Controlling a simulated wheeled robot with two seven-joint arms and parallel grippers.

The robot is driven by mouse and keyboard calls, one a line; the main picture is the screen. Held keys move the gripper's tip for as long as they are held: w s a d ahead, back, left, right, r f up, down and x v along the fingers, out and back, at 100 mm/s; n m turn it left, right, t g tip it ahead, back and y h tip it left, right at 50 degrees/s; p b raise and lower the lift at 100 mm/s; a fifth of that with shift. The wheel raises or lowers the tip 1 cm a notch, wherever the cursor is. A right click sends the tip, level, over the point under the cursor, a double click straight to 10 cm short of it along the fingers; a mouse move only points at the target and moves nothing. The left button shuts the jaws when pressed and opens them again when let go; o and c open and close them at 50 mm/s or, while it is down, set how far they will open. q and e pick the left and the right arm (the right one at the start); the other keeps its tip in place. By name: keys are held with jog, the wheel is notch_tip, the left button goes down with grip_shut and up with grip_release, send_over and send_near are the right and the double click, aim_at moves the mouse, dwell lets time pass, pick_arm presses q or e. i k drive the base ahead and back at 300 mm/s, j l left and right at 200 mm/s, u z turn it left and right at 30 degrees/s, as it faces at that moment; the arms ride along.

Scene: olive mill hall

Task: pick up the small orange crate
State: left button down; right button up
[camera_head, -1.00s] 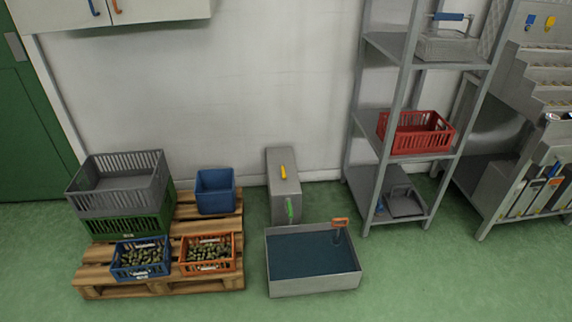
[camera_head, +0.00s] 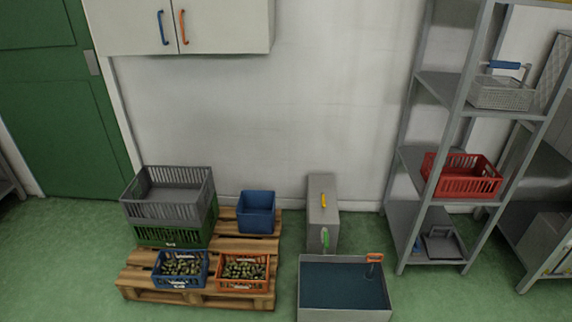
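The small orange crate (camera_head: 244,273) stands on the front right part of a wooden pallet (camera_head: 196,294), at the lower middle-left of the head view. It is filled with olives. A small blue crate (camera_head: 180,269), also with olives, stands just to its left. Neither of my grippers shows in the view.
A grey crate on a green crate (camera_head: 168,237) and a blue bin (camera_head: 256,212) stand behind on the pallet. A water-filled grey trough (camera_head: 345,315) and a grey box (camera_head: 323,205) stand to the right. A metal shelf holds a red crate (camera_head: 466,180). Green floor is free at left.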

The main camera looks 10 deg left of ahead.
aim_at(241, 275)
jog(key=i+j+z, duration=0.15)
jog(key=i+j, duration=1.5)
jog(key=j, duration=0.1)
